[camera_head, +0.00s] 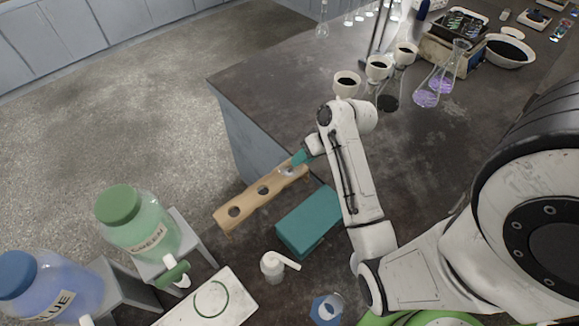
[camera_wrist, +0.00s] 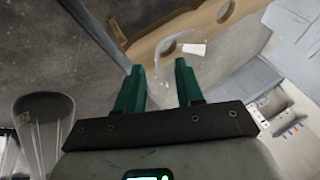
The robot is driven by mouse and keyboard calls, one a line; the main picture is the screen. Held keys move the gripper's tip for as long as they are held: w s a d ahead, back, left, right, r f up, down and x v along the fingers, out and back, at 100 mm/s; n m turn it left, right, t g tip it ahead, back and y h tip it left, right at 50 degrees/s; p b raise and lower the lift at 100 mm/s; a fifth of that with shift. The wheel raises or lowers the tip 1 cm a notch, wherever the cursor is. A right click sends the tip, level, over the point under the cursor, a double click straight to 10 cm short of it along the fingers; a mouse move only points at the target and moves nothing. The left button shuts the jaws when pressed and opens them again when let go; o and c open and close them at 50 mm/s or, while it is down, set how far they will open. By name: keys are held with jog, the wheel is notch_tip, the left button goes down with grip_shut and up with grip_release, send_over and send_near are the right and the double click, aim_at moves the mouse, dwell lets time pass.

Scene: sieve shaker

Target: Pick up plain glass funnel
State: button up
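A clear glass piece, which looks like the plain glass funnel (camera_head: 287,171), sits in the far end of the wooden rack (camera_head: 240,207). In the wrist view the funnel (camera_wrist: 180,55) is a faint see-through outline against the rack (camera_wrist: 150,46), just beyond the fingertips. My gripper (camera_head: 299,158) is at that end of the rack, beside the funnel. In the wrist view my gripper (camera_wrist: 158,64) has its two green fingers apart, with a clear gap between them. I cannot tell whether a finger touches the glass. The funnel's stem is not clearly visible.
A teal box (camera_head: 308,221) stands right of the rack, and a white wash bottle (camera_head: 273,266) in front. Green (camera_head: 140,235) and blue (camera_head: 48,288) jugs stand at lower left. White cups (camera_head: 347,83) and flasks (camera_head: 427,92) stand farther back.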

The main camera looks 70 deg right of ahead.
jog(key=shift+x, duration=0.85)
grip_shut()
